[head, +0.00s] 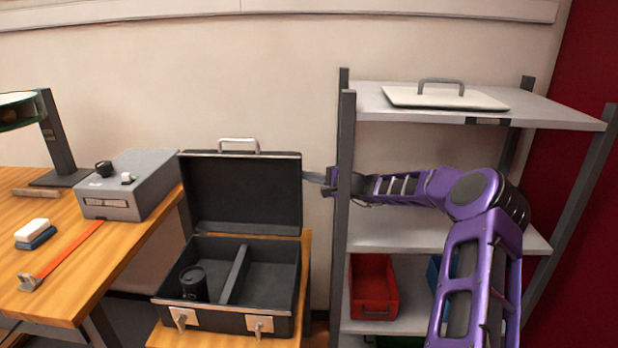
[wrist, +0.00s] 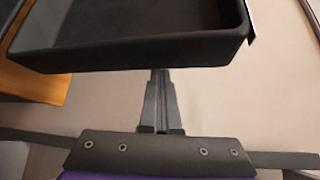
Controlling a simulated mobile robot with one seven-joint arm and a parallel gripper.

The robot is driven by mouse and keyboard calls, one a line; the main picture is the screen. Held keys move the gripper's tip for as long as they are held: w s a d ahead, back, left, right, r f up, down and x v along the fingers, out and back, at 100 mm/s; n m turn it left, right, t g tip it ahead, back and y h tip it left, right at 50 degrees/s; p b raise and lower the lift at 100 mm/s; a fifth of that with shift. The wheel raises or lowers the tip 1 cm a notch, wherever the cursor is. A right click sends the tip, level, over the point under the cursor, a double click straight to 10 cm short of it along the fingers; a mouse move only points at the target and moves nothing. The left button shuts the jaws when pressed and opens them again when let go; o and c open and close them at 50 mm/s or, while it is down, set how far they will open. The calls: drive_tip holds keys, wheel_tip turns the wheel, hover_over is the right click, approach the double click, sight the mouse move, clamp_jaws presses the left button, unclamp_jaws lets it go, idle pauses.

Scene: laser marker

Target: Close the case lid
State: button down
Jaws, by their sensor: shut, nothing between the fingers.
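The black case (head: 228,323) stands on a small wooden stand with its lid (head: 247,190) open and upright, leaning slightly back. The lid has a metal handle (head: 238,141) on top, and two latches are on the case front. My gripper (head: 314,177) is shut and empty at the right edge of the lid, about mid-height. In the wrist view the shut fingers (wrist: 160,90) point at a side wall of the lid (wrist: 140,52). Their tips reach its edge; I cannot tell whether they touch it.
A dark cylinder (head: 193,283) and a divider (head: 235,274) are inside the case. A shelf post (head: 345,220) stands close to the right, beside my forearm. The shelf holds a red bin (head: 373,287). A wooden table (head: 120,250) with a grey box (head: 140,185) is left.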

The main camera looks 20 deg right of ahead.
drive_tip(key=shift+a+r, duration=0.15)
drive_tip(key=shift+a, duration=0.05)
